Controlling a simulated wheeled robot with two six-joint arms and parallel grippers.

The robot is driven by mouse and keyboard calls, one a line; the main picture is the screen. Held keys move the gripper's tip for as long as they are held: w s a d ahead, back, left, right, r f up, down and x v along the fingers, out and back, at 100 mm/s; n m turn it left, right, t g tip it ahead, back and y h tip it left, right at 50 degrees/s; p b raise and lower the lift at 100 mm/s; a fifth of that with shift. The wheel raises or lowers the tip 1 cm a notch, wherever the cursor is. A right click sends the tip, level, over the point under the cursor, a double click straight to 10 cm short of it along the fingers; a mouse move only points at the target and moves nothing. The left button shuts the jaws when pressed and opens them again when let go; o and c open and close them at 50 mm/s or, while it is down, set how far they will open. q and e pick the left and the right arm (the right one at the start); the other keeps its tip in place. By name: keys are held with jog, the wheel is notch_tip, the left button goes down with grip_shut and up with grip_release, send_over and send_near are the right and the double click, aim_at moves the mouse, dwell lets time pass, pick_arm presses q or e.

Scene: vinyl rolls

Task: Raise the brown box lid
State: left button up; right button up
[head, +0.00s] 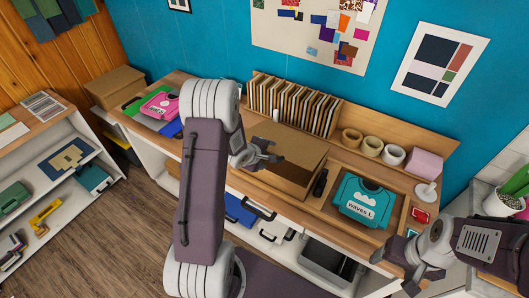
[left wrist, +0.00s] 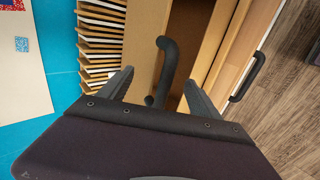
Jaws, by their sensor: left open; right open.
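The brown box (head: 290,182) stands on the wooden desk, and its lid (head: 303,147) looks down in the head view. My left gripper (head: 268,154) is open over the left part of the lid and hides some of it. In the left wrist view, a dark curved handle (left wrist: 169,62) shows between the spread fingers of my left gripper (left wrist: 158,84). I cannot tell whether the fingers touch it. Brown box surfaces (left wrist: 194,35) lie beyond it. My right gripper (head: 408,263) is open and empty at the lower right, away from the box.
A rack of upright brown sleeves (head: 290,104) stands behind the box. A teal case (head: 362,200) lies in a tray to its right, near tape rolls (head: 370,146). A pink case (head: 160,105) lies at the desk's left. Drawer handles (head: 260,210) show below the desk edge.

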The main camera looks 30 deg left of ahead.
pick_arm(q)
jog(key=shift+w+d+r+p, duration=0.1)
jog(key=shift+w+r+p, duration=0.35)
jog(key=shift+r+p, duration=0.35)
jog(key=w+r+p, duration=0.7)
jog(key=r+p, duration=0.3)
jog(key=p, duration=0.2)
jog(key=shift+w+d+r+p, duration=0.3)
jog(key=shift+w+r, duration=0.05)
jog(key=shift+w, duration=0.05)
dwell(0.5)
dwell(0.4)
jog(key=v, duration=0.9)
dwell(0.4)
